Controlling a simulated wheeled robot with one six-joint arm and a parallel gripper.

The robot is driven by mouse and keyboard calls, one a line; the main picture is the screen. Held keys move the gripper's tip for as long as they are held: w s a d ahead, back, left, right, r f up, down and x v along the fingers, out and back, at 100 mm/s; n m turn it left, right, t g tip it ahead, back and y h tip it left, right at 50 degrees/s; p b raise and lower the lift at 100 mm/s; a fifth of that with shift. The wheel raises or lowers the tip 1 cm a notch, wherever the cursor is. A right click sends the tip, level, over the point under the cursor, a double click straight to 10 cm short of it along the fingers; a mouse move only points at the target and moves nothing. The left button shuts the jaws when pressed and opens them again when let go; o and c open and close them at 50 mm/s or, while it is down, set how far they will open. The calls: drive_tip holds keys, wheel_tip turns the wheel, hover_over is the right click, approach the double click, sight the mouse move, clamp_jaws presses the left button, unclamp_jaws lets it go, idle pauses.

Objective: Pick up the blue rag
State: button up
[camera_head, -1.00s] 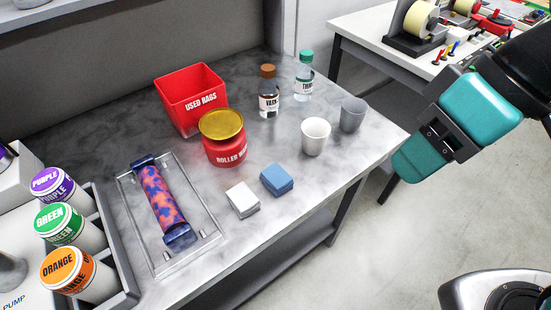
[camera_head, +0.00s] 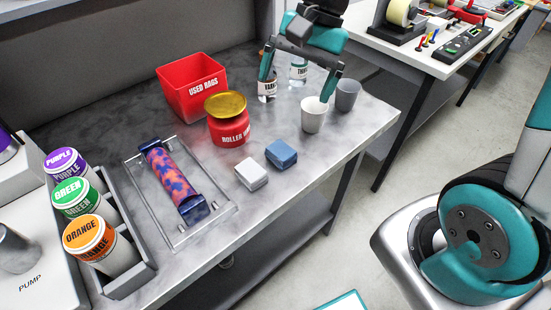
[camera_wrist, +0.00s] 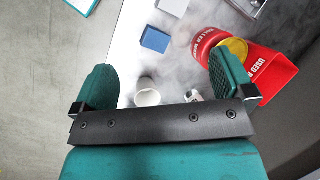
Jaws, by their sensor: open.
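The blue rag (camera_head: 281,154) is a small folded block lying on the grey marbled table, just right of the white rag (camera_head: 251,173). It also shows in the wrist view (camera_wrist: 155,40), above and between my fingers. My gripper (camera_head: 297,87) is open and empty, held above the back right of the table near the bottles and cups. It is apart from the blue rag, which is nearer the table's front edge. In the wrist view my two fingers (camera_wrist: 162,85) are spread wide. Nothing covers the rag in either view.
A red tub with a gold lid (camera_head: 228,120) and a red used rags bin (camera_head: 192,88) stand behind the rag. A white cup (camera_head: 313,115) and a grey cup (camera_head: 347,95) stand to its right. A patterned roller (camera_head: 174,182) lies in a tray at left.

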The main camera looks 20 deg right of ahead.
drive_tip(key=w+d+f+m, duration=0.5)
drive_tip(key=w+f+m, duration=0.1)
drive_tip(key=m, duration=0.1)
hover_over(281, 149)
drive_tip(key=d, duration=0.2)
drive_tip(key=shift+m+g, duration=0.3)
drive_tip(key=f, duration=0.9)
drive_tip(key=shift+w+a+f, duration=0.1)
drive_tip(key=shift+w+f, duration=0.15)
drive_tip(key=shift+f, duration=0.1)
drive_tip(key=shift+p+x, duration=0.5)
drive_tip(key=shift+x, duration=2.55)
drive_tip(key=shift+w+d, duration=0.1)
drive_tip(key=shift+d, duration=0.15)
drive_tip(key=c, duration=1)
drive_tip(key=shift+o, duration=0.2)
drive_tip(key=shift+r, duration=0.1)
wheel_tip(281, 149, up, 20)
drive_tip(key=shift+o, duration=0.4)
drive_tip(key=shift+a, duration=0.1)
